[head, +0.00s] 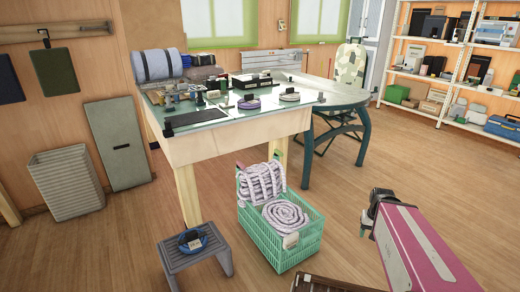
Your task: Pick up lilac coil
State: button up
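A pale lilac-grey rope coil (285,215), wound in a flat spiral, lies in the front part of a green plastic crate (282,257) on the floor. A white tag (291,241) shows at its near side. A bundled rope of similar pale lilac colour (262,182) stands behind it in the crate. A smaller purple coil (249,103) lies on the table. My gripper (366,228) is to the right of the crate, apart from it, at the end of my pink arm. Its fingers are small and partly hidden, so their opening is unclear.
A glass-topped table (210,126) with tools stands behind the crate. A grey step stool (196,257) with a blue coil (192,240) stands left of the crate. A dark slatted object (325,284) lies at the front edge. Floor between crate and gripper is clear.

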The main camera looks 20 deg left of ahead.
aim_at(249, 102)
jog(key=i+l, duration=0.4)
jog(key=i, duration=0.25)
jog(key=i+l, duration=0.45)
jog(key=i, duration=0.2)
jog(key=i+l+u, duration=0.1)
jog(key=i+l, duration=0.3)
jog(key=i, duration=0.25)
jog(key=i+l, duration=0.45)
jog(key=i, duration=0.15)
jog(key=i+l, duration=0.5)
jog(key=i, duration=0.15)
